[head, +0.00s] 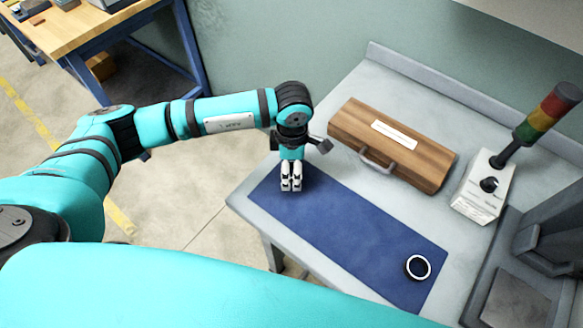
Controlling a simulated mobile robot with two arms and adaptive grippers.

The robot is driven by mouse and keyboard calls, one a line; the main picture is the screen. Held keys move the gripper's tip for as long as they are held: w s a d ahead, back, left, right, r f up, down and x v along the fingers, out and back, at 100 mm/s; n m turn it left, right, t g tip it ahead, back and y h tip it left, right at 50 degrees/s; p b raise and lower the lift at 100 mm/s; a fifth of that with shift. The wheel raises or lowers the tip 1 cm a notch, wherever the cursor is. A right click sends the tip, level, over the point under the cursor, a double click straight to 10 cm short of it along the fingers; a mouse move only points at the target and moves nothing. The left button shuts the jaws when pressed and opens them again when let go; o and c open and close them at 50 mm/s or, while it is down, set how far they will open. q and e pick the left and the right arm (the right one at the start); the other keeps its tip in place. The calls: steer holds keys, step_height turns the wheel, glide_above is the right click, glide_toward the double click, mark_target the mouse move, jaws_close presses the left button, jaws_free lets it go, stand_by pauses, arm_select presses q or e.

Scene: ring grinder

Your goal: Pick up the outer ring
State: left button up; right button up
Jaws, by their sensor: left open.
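My left gripper (291,188) points down over the mat's left end, well apart from the ring. It is open with nothing seen in it; its pale fingers look close together from this angle. Whether its tips touch the mat is hard to tell. My right gripper is not in view.
A brown wooden case (420,165) with a handle lies behind the mat. A white control box (480,203) with a red, yellow and green signal light (553,115) stands at the right, beside a dark grey machine (545,245). The mat between gripper and ring is clear.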

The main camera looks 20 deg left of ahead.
arm_select(q)
steer(key=c, duration=1.3)
steer(key=shift+c, duration=0.3)
steer(key=shift+r, duration=0.15)
steer(key=shift+r+b, duration=0.55)
steer(key=shift+r, duration=0.05)
steer(key=shift+s+d+r+b, duration=0.15)
steer(key=shift+r+b, duration=0.2)
steer(key=shift+r, duration=0.1)
steer(key=shift+s+d+r+b, duration=0.1)
steer(key=shift+r+b, duration=0.2)
steer(key=shift+r, duration=0.15)
steer(key=s+d+b, duration=0.1)
steer(key=s+d, duration=0.2)
steer(key=s+d+r+b, duration=0.1)
steer(key=s+d+b, duration=0.1)
steer(key=s+d, duration=0.1)
steer(key=s+d+b, duration=0.1)
steer(key=s+d, duration=0.1)
steer(key=s, duration=0.3)
steer(key=shift+s+d+r, duration=0.2)
steer(key=shift+d+r, duration=0.05)
steer(key=shift+d, duration=0.15)
steer(key=shift+s+d+r, duration=0.1)
steer(key=shift+s+d, duration=0.1)
steer(key=shift+s, duration=0.2)
